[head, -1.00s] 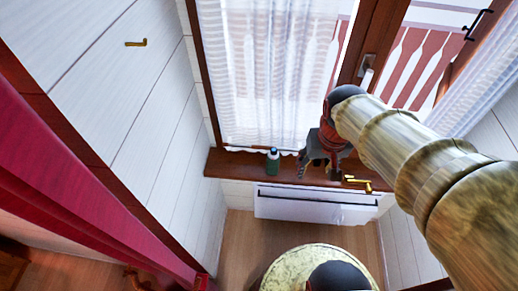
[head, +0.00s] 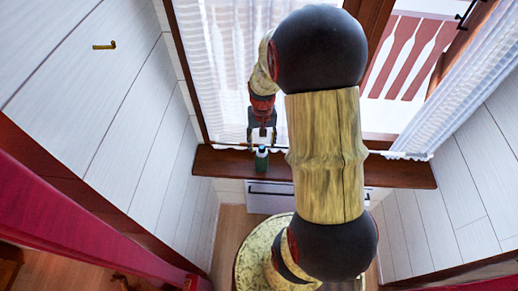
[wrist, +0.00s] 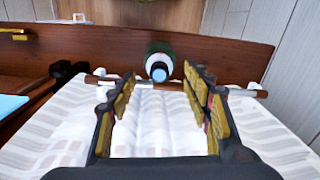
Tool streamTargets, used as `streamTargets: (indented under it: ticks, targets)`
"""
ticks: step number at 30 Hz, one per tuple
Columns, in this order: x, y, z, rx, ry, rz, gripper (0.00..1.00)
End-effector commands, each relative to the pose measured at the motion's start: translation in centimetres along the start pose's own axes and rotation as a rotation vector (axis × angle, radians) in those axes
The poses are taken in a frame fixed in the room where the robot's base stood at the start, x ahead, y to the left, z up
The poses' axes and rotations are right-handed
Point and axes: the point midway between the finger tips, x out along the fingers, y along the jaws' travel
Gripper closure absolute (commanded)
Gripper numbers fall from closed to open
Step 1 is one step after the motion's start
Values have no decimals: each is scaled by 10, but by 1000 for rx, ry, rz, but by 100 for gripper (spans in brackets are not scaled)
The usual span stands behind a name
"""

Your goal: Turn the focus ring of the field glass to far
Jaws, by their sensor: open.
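A small dark green upright cylinder with a pale blue top, which looks like the field glass (head: 261,162), stands on the brown window sill. My gripper (head: 262,141) is open just above it, fingers pointing down toward the sill. In the wrist view the field glass (wrist: 159,60) shows between and beyond the open fingers (wrist: 160,80), with its pale blue end toward the camera. The fingers look apart from it, and nothing is between them. I cannot make out the focus ring or its marks.
The window sill (head: 410,174) runs below the window. A sheer white curtain (wrist: 160,135) and a thin rod (wrist: 242,93) lie close to my fingers. A brass piece (wrist: 12,34) shows at the wrist view's left.

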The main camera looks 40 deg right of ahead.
Motion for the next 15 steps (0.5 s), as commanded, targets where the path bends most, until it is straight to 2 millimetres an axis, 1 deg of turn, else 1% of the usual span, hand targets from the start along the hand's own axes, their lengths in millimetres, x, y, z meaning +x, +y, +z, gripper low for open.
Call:
streamTargets:
  ticks: [1,6,10,15]
  targets:
    - [10,0,1,0,-3,0,50]
    - [32,0,0,-1,0,0,50]
    - [41,0,0,-1,-1,0,50]
    - [44,0,0,-1,0,0,50]
